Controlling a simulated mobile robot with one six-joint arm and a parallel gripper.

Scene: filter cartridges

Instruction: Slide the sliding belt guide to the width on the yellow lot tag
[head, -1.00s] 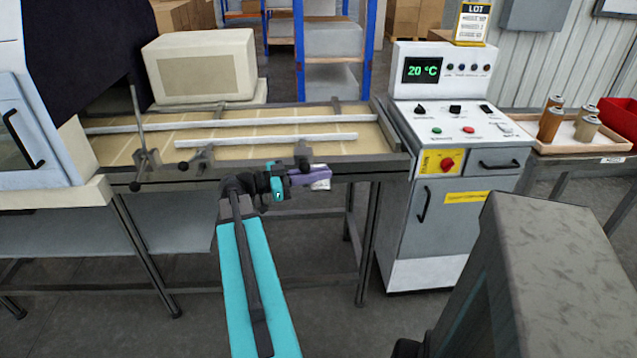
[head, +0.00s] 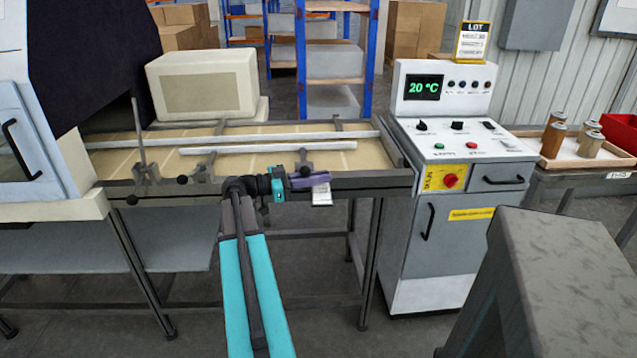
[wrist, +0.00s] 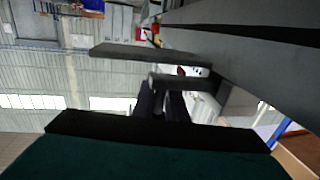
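The sliding belt guide (head: 268,147) is the shorter white rail along the near side of the belt. A dark clamp (head: 306,168) stands at its right part and another (head: 200,172) at its left part. The longer white rail (head: 280,137) lies close behind it. My gripper (head: 308,181) is at the right clamp, at the belt frame's front edge; touch is unclear. In the wrist view its fingers (wrist: 165,95) stand apart, with a dark post and grey cylinder seen between them. The yellow-edged lot tag (head: 473,41) stands on the control cabinet, its small print unreadable here.
The control cabinet (head: 440,240) stands right of the belt frame (head: 375,183). A thin upright rod (head: 139,135) rises left of the guide. A tray (head: 570,152) with several cartridges is at the right. A white label (head: 321,195) hangs below my gripper.

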